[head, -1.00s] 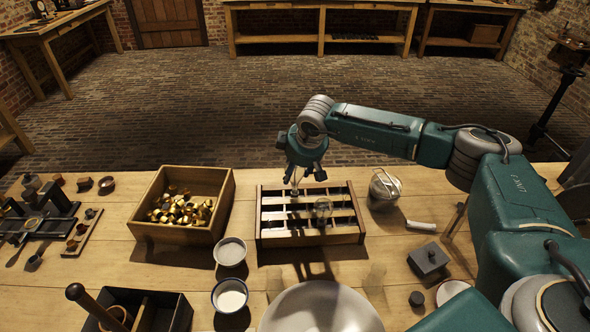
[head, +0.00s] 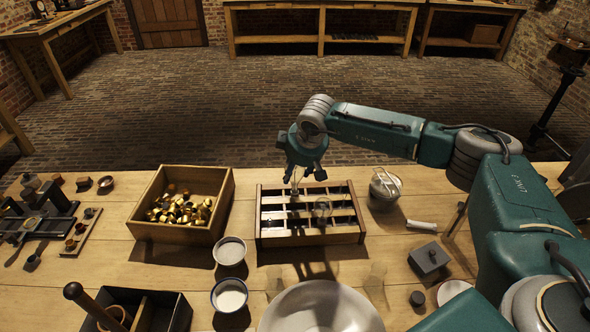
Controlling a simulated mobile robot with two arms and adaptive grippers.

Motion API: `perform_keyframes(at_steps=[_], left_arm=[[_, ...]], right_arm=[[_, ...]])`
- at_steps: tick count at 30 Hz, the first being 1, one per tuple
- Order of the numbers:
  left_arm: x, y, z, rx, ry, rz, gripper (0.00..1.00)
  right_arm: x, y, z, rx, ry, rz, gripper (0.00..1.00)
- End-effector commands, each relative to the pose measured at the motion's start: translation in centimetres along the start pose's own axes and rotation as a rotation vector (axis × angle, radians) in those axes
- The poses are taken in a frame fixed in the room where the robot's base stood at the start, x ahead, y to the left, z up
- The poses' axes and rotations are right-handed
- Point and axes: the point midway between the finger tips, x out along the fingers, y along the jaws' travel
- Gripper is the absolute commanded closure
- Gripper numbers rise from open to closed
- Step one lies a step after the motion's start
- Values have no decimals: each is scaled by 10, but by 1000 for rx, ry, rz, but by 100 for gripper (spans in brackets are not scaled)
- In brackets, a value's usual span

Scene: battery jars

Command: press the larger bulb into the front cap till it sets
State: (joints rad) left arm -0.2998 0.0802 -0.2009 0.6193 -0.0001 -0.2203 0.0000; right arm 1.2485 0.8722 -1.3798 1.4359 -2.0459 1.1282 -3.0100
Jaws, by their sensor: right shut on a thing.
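My right gripper (head: 304,170) points down over the back part of the dark slotted rack with a wooden frame (head: 312,240). It is shut on a small, pale, bulb-like thing (head: 295,183), mostly hidden by the fingers. I cannot tell whether this is the larger bulb, or whether it touches anything below. A clear glass bulb (head: 322,209) shows in the rack's front right part. The front cap is too small and dark to make out. My left gripper is out of view.
A wooden box of brass caps (head: 183,207) stands left of the rack. Two small bowls (head: 230,251) and (head: 229,295) and a large pale bowl (head: 320,308) stand in front. A glass jar (head: 384,188) and a dark lidded block (head: 429,259) are at the right.

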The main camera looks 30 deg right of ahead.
Motion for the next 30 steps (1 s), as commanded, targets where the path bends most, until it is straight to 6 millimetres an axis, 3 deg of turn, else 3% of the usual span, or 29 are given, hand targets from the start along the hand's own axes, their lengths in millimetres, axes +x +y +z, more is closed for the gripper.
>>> perform_keyframes(at_steps=[30], left_arm=[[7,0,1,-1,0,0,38]], right_arm=[[7,-2,3,0,0,0,76]])
